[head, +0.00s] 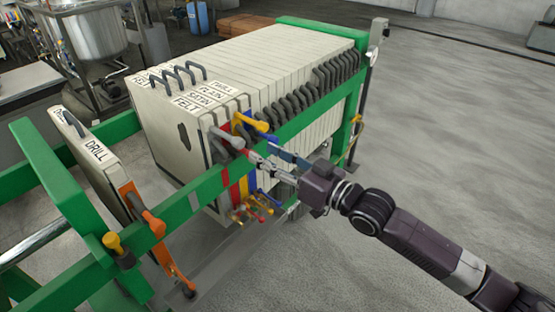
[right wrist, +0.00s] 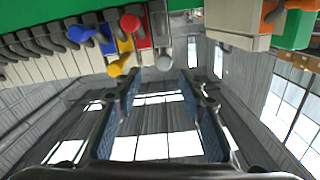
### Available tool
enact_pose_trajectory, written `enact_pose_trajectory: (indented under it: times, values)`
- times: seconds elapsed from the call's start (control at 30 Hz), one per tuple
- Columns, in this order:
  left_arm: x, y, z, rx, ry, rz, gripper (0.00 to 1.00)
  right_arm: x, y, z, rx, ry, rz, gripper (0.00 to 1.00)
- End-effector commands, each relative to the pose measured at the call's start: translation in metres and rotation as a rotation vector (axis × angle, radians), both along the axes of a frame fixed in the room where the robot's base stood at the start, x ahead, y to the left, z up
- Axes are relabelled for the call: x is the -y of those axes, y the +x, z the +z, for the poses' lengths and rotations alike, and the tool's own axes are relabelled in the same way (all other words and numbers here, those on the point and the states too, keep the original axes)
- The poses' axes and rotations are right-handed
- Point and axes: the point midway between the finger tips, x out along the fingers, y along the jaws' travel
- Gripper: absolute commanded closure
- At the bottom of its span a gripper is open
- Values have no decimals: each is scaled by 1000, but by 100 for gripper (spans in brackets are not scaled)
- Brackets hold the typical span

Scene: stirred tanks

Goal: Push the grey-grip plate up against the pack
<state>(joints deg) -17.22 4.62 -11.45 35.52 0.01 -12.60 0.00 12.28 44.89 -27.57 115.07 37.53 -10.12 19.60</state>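The grey-grip plate, lettered FELT (head: 165,135), looks like the cream plate at the near left end of the pack (head: 290,62). Its grey grip (right wrist: 163,62) shows in the right wrist view beside a red grip (right wrist: 131,22) and a yellow one (right wrist: 120,67). Any gap between this plate and the pack is too small to judge. My right gripper (head: 275,164) is at the side rail by the coloured grips. Its fingers (right wrist: 162,88) are apart with nothing held, and the grey grip lies just beyond the tips. My left gripper is not in view.
A DRILL plate (head: 90,155) with an orange grip (head: 154,222) stands apart at left, with an open gap before the pack. Green rails (head: 205,190) run along the frame. A steel tank (head: 90,32) stands behind. The floor at right is clear.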

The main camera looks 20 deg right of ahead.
Motion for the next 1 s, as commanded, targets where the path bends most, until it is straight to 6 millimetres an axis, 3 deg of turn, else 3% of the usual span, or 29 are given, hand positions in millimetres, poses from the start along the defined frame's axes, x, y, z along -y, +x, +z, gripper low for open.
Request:
enact_pose_trajectory:
  times: [0.3, 0.8, 0.9, 1.0]
  values:
    - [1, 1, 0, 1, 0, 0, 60, 18, -24, 0, 0, 0, -1, 63]
    - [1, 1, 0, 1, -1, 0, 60, 19, -24, 0, 0, 0, -2, 63]
    - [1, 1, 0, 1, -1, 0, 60, 25, -19, -12, -12, -8, -23, 63]
    - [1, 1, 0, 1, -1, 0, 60, 44, -5, -48, -50, -35, -82, 63]
